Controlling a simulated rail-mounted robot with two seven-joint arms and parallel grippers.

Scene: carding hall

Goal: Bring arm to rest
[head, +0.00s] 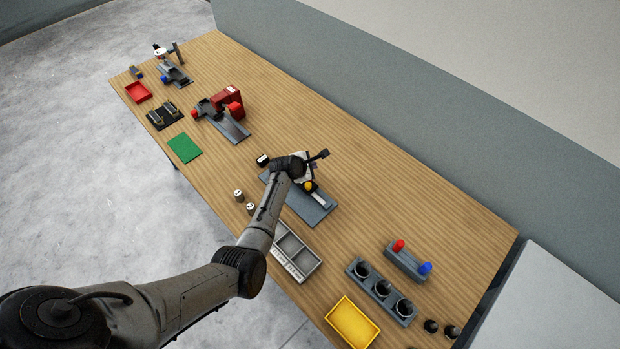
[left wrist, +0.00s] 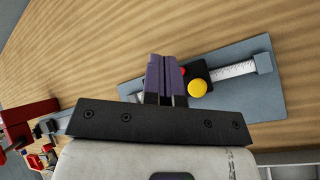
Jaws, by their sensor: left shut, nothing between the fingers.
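My left arm (head: 262,222) reaches in from the lower left over the long wooden table. Its gripper is low over a blue-grey plate (head: 316,212) near the middle of the table; the wrist partly covers the plate, and the fingertips are hard to make out in the head view. In the left wrist view the purple fingers of my left gripper (left wrist: 165,64) are together with nothing between them. They overlap the plate (left wrist: 270,100) in that picture, beside a yellow knob (left wrist: 197,88) and a white scale strip. Whether they touch the plate I cannot tell. My right gripper is out of view.
A three-hole holder (head: 361,272), a yellow tray (head: 352,322) and a stand with red and blue knobs (head: 404,264) are to the right. A red-and-grey device (head: 232,128) and green mat (head: 185,148) are farther left. Wood behind is clear.

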